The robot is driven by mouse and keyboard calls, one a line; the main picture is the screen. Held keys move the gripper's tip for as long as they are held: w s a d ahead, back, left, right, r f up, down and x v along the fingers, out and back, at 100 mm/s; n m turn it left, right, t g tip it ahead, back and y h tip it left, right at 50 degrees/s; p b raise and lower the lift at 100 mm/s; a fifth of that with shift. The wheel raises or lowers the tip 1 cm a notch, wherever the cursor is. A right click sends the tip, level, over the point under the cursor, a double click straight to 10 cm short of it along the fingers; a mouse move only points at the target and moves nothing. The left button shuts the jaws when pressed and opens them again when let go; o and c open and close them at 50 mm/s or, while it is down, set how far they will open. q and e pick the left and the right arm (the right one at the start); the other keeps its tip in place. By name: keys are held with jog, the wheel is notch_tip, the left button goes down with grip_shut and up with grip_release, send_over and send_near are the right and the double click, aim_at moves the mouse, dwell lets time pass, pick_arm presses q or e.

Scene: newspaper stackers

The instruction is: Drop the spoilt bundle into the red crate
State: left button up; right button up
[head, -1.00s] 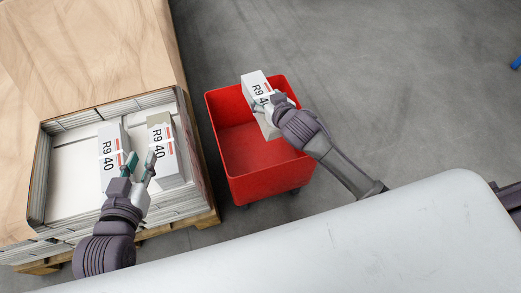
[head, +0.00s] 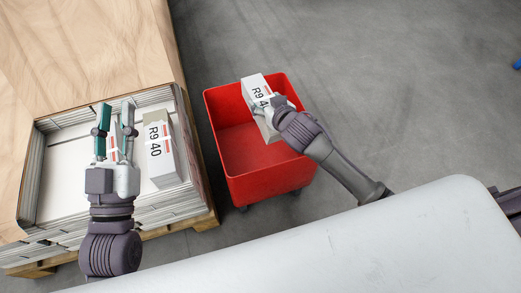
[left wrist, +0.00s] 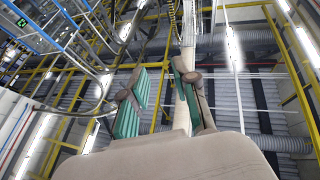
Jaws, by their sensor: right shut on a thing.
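The red crate (head: 265,186) stands on the floor right of the pallet, open at the top. My right gripper (head: 272,106) is shut on a white bundle (head: 254,86) marked R9 40 and holds it over the crate's far right part. Whether this bundle is spoilt cannot be told. My left gripper (head: 116,108) is open and empty above the pallet box, its fingers pointing away. Its parted fingers also show in the left wrist view (left wrist: 163,98), against the ceiling.
A bundle (head: 161,150) marked R9 40 lies in the pallet box (head: 27,180); another beside it is mostly hidden by my left gripper. A wooden board (head: 80,50) lies behind. Grey floor (head: 410,90) is clear to the right.

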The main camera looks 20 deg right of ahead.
pick_arm(q)
jog(key=shift+s+r+t, duration=0.35)
jog(key=shift+r+t, duration=0.15)
jog(key=shift+r, duration=0.1)
jog(key=shift+s+r+t, duration=0.35)
jog(key=shift+r+t, duration=0.15)
jog(key=shift+r, duration=0.1)
pick_arm(e)
jog(key=shift+w, duration=0.1)
jog(key=o, duration=1.8)
jog(key=shift+f, duration=0.1)
jog(key=shift+o, duration=0.5)
jog(key=shift+f, duration=0.3)
jog(key=v, duration=1.2)
jog(key=shift+r, duration=0.2)
